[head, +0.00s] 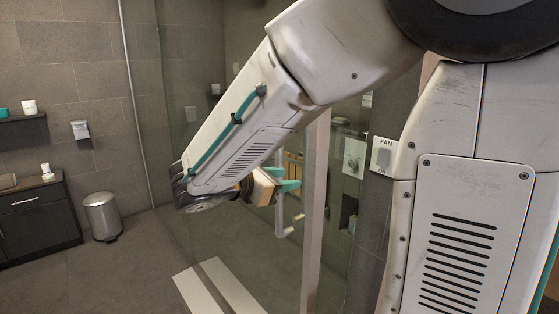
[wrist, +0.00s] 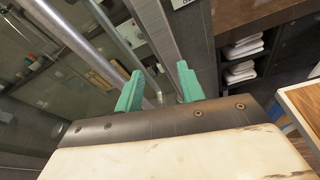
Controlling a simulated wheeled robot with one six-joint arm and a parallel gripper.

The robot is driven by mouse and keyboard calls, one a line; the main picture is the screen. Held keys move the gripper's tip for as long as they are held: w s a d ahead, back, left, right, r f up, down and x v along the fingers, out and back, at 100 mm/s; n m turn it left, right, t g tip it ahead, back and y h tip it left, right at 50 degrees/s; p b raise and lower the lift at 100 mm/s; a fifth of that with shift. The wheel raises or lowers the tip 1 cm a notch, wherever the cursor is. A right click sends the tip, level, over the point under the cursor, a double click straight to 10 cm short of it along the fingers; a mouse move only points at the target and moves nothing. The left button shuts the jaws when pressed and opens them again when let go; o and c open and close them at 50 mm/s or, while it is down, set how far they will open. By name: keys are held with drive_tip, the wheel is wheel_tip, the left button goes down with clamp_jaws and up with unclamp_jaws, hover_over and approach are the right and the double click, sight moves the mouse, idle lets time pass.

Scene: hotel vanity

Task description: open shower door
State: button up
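The glass shower door (head: 345,225) has a pale vertical frame post (head: 316,215) and stands beyond my arm in the head view. A pale handle (head: 289,231) shows on the glass just below my gripper, its upper part partly hidden by the gripper. My gripper (head: 287,180) has teal fingers and is close to the post. In the wrist view, my gripper (wrist: 159,87) has its two fingers apart. Metal bars (wrist: 75,38) of the shower run past the left finger and behind the gap. I cannot tell whether the handle lies between the fingers.
A fan switch plate (head: 383,156) is on the wall at right. A trash can (head: 102,216) and a dark cabinet (head: 38,220) stand at far left. Pale strips (head: 218,286) lie on the floor below my arm. Towels on shelves (wrist: 243,47) show in the wrist view.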

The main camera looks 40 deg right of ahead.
drive_tip(key=w+a+n+t+h, duration=0.2)
drive_tip(key=w+n+t, duration=0.15)
drive_tip(key=w, duration=0.25)
drive_tip(key=x, duration=0.7)
drive_tip(key=shift+w+d+r+n, duration=0.25)
drive_tip(key=shift+r+n, duration=0.1)
drive_tip(key=shift+r, duration=0.1)
drive_tip(key=shift+g, duration=0.25)
